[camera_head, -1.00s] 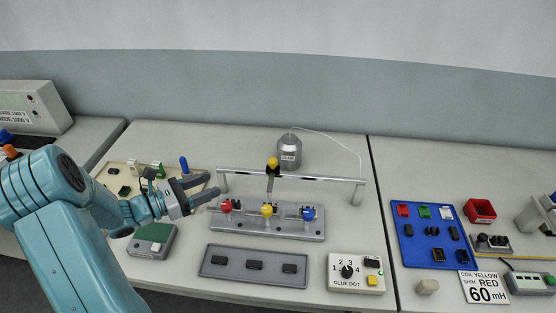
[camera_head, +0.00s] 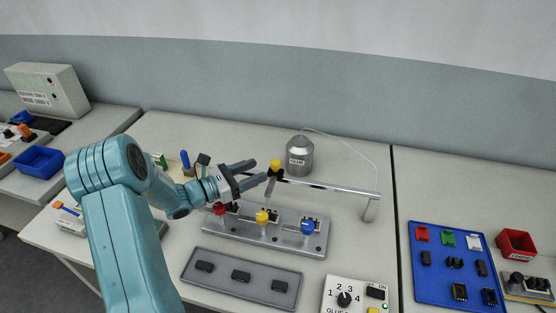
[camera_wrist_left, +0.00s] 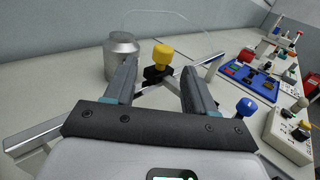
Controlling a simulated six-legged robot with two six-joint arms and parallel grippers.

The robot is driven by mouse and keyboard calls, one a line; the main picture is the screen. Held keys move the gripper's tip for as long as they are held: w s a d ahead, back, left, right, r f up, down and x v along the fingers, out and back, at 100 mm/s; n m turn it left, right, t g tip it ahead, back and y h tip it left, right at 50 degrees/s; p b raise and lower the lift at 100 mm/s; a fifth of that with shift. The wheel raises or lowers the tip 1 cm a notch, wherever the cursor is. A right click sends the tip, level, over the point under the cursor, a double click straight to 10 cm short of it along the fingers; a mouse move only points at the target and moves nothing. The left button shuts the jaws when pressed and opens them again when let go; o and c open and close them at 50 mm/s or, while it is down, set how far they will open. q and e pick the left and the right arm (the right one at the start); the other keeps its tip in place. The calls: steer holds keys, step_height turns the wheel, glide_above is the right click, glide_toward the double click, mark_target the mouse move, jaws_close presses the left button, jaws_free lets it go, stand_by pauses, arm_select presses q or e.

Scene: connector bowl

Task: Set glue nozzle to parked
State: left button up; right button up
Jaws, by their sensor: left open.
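The glue nozzle, with its yellow knob (camera_head: 275,164), rides on a metal rail (camera_head: 330,186) above a grey fixture (camera_head: 300,240) with red, yellow and blue knobs. In the head view my left gripper (camera_head: 257,172) is open just left of the nozzle knob, its fingers pointing at it. In the left wrist view the yellow knob (camera_wrist_left: 162,54) and its black carriage show beyond and between the open fingertips (camera_wrist_left: 155,75). The knob appears not gripped. The nozzle's lower tip is partly hidden in the wrist view. My right gripper is not in view.
A metal glue pot (camera_head: 299,156) stands behind the rail, with a thin tube arching right. A grey tray (camera_head: 240,277) with several black parts lies in front. A dial box (camera_head: 350,296) is front right, beside a blue board (camera_head: 450,262).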

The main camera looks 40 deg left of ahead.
mark_target(276, 161)
arm_select(q)
steer(key=p+x, duration=0.1)
steer(key=x, duration=0.6)
steer(key=shift+s+d, duration=0.1)
steer(key=shift+d, duration=0.05)
steer(key=shift+w, duration=0.3)
steer(key=shift+s+d+r, duration=0.2)
steer(key=shift+s+r, duration=0.2)
steer(key=shift+s, duration=0.1)
steer(key=shift+w+f, duration=0.25)
steer(key=shift+w, duration=0.15)
steer(key=shift+w+a+f, duration=0.1)
steer(key=shift+w+f, duration=0.05)
steer(key=shift+w, duration=0.1)
steer(key=c, duration=0.5)
steer(key=shift+s+a, duration=0.1)
steer(key=shift+s, duration=0.1)
jaws_close()
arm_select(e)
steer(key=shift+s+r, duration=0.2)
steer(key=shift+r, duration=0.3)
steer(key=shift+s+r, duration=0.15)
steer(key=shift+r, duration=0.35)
